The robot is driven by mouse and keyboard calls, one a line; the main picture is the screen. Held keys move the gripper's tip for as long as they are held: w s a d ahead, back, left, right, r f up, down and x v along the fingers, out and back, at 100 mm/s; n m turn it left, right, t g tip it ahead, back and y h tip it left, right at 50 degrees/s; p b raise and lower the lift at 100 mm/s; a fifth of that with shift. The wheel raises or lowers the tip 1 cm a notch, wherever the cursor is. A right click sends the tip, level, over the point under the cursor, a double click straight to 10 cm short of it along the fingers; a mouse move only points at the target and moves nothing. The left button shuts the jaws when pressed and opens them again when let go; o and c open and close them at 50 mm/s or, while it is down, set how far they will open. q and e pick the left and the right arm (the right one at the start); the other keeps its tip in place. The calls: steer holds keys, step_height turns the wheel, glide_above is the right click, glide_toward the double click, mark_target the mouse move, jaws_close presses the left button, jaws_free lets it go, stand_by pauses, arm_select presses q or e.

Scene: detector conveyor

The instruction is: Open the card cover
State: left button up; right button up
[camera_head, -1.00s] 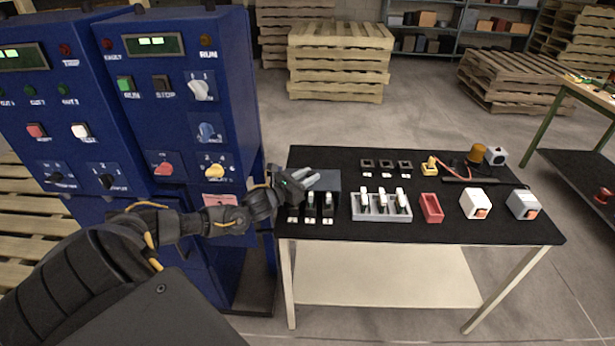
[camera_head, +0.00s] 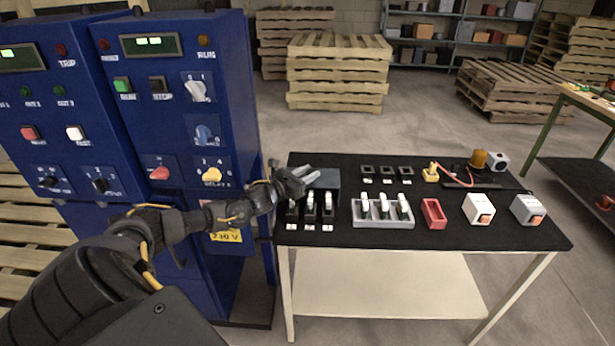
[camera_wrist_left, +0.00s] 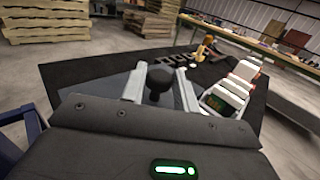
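The card cover appears to be the dark grey box (camera_head: 327,181) at the left end of the black table, behind a row of card slots. A black knob (camera_wrist_left: 160,82) stands on the flat grey surface in the left wrist view. My left gripper (camera_head: 305,175) is over the box's left part. In the left wrist view its two pale fingers (camera_wrist_left: 161,88) are apart, one on each side of the knob. I cannot tell whether they touch it. The box looks closed. My right gripper is not in view.
Black card holders (camera_head: 310,208) stand at the table's front left. A grey tray (camera_head: 383,222) with white-topped cards, a red bin (camera_head: 433,213) and two switch boxes (camera_head: 478,208) are to the right. Blue cabinets (camera_head: 180,110) stand close on the left.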

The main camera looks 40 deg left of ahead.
arm_select(q)
steer(key=o, duration=0.4)
steer(key=s, duration=0.2)
steer(key=s+b, duration=0.1)
steer(key=s, duration=0.1)
steer(key=s+a, duration=0.1)
steer(key=s, duration=0.1)
steer(key=shift+f, duration=0.15)
steer(key=shift+s, duration=0.7)
steer(key=shift+r, duration=0.2)
